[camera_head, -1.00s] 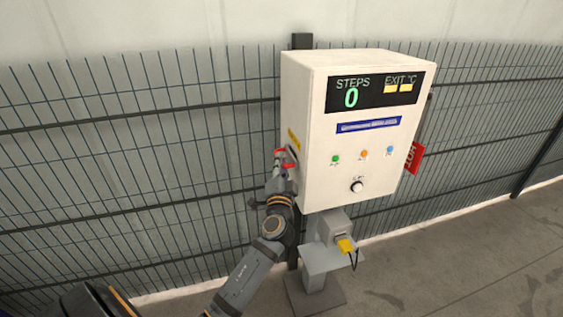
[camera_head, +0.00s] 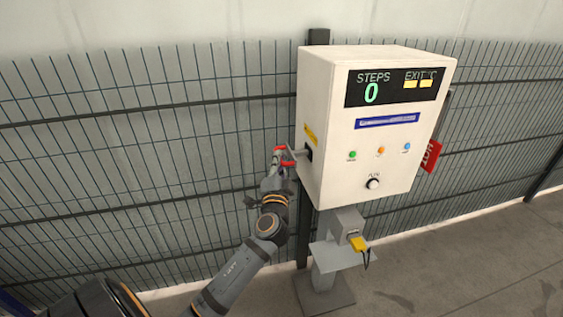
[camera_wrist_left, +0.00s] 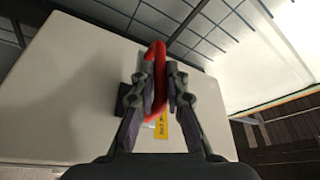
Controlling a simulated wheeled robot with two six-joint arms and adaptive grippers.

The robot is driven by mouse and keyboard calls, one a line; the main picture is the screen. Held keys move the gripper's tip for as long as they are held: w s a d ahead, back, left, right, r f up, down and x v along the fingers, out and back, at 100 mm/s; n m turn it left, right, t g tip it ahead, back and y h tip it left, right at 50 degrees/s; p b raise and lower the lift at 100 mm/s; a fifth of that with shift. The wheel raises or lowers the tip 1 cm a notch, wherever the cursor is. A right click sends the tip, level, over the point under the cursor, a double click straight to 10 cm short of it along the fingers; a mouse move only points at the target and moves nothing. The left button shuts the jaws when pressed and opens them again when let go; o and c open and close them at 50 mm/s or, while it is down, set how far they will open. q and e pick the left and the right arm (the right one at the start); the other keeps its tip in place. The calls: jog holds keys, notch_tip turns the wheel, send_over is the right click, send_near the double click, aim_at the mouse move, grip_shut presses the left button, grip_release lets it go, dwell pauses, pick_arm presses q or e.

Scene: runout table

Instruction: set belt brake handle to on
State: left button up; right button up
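The belt brake handle is a red grip on a grey lever (camera_head: 300,153). It sticks out from a dark slot in the left side of the white control box (camera_head: 325,130). My left gripper (camera_head: 282,158) is at the handle, with red showing above and below its fingers. In the left wrist view, the red grip (camera_wrist_left: 154,60) runs between the two fingers (camera_wrist_left: 163,95), which are closed on it. The fingers hide part of the grip. My right gripper is not in view.
The box front has a display (camera_head: 395,87) reading STEPS 0, coloured lights and a knob (camera_head: 373,184). A grey pedestal (camera_head: 323,275) with a yellow plug (camera_head: 358,244) is below. A wire fence (camera_head: 130,150) stands behind.

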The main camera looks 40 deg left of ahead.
pick_arm(q)
jog(key=shift+o, duration=0.8)
jog(key=shift+a+r, duration=0.15)
jog(key=shift+r, duration=0.05)
jog(key=shift+s+f, duration=0.1)
jog(key=shift+s+d+f, duration=0.1)
jog(key=shift+s+d, duration=0.05)
jog(key=shift+d, duration=0.05)
jog(key=v, duration=1.1)
jog(key=shift+s, duration=0.25)
